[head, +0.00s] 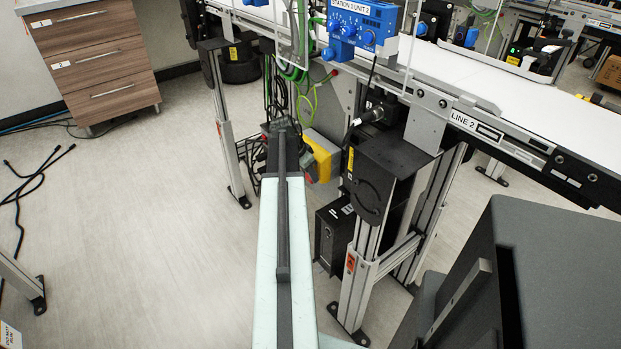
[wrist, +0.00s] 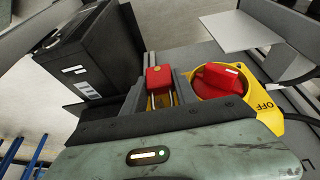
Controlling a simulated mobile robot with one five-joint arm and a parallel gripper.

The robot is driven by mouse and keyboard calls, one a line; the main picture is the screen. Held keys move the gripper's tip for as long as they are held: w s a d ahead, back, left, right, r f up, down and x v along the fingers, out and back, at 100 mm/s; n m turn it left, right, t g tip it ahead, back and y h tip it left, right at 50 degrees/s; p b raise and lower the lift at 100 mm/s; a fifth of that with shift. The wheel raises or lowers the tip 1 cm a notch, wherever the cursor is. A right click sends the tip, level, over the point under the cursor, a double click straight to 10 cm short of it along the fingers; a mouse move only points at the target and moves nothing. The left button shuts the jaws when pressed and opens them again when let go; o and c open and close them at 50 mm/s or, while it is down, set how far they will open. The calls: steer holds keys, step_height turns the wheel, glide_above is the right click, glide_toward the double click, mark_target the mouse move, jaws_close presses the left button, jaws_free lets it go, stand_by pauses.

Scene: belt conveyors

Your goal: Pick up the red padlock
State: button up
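The red padlock (wrist: 159,77) shows in the middle of the wrist view, with its metal shackle pointing toward the camera. My gripper (wrist: 159,82) has one dark finger on each side of the padlock, with little or no visible gap. I cannot tell whether the fingers press on it or only stand beside it. In the head view my arm reaches forward to the conveyor's side, and the fingertips and the padlock cannot be made out there.
A red rotary switch (wrist: 216,79) on a yellow plate marked OFF (wrist: 262,112) is close right of my gripper. A black box (wrist: 95,55) stands left. In the head view, the yellow switch box (head: 322,155) is below the conveyor (head: 470,75). Floor at left is mostly clear.

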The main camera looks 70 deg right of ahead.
jaws_close()
steer(key=shift+r, duration=0.1)
steer(key=shift+r+p, duration=0.25)
steer(key=shift+p, duration=0.1)
steer(key=shift+r+p, duration=0.55)
steer(key=w+a, duration=1)
steer(key=a, duration=0.4)
steer(key=shift+w+a+f, duration=0.15)
steer(key=shift+w+a, duration=0.05)
steer(key=shift+a, duration=0.2)
